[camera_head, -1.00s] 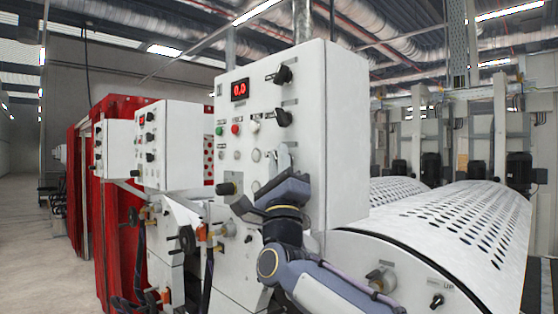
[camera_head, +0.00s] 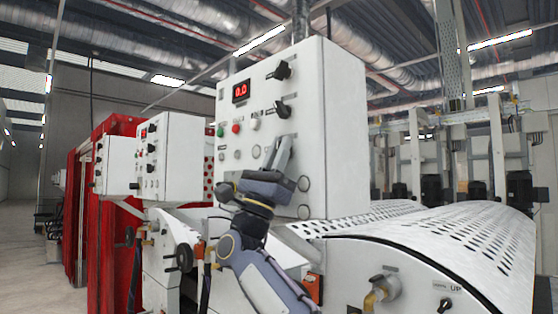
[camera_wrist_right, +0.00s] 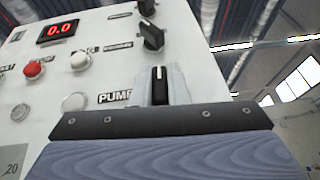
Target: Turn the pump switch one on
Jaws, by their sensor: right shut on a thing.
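My right gripper (camera_head: 280,153) is at the front of the white control panel (camera_head: 345,140), below two black knobs. In the wrist view its grey fingers (camera_wrist_right: 178,88) are around the pump switch, shut on it. In the head view the gripper hides this switch. My left gripper is not in view.
The panel carries a red 0.0 display (camera_head: 240,91), a red button (camera_head: 236,128), a green button (camera_head: 220,131) and black knobs (camera_head: 283,110). Smaller white control boxes (camera_head: 175,155) and a red curtain (camera_head: 100,190) stand left. A perforated white cover (camera_head: 450,230) is at right.

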